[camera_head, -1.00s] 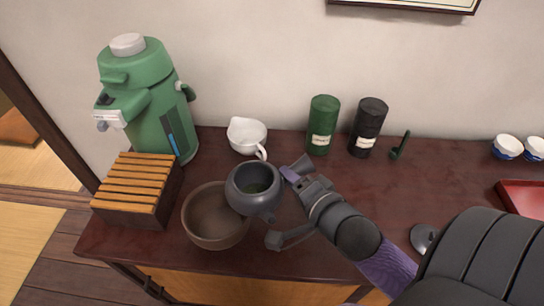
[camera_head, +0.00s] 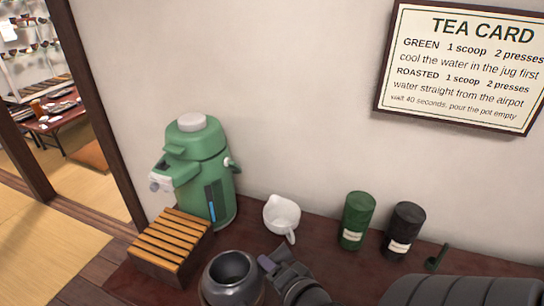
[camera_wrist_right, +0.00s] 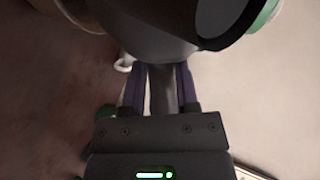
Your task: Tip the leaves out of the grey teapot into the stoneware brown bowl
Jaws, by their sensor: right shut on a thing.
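The grey teapot (camera_head: 232,290) is at the bottom edge of the head view, its dark round mouth facing up toward the camera. My right gripper (camera_head: 270,264) is at its right side, shut on its handle. In the right wrist view, the dark teapot body (camera_wrist_right: 145,35) fills the top, and the handle runs between the fingers of my right gripper (camera_wrist_right: 162,90). I cannot make out leaves inside the pot. The stoneware brown bowl is not clearly visible in the head view now. My left gripper is not in view.
A slatted wooden box (camera_head: 172,240) and a green airpot (camera_head: 200,170) stand left of the teapot. A white jug (camera_head: 281,215) is behind it. A tea card (camera_head: 460,65) hangs on the wall.

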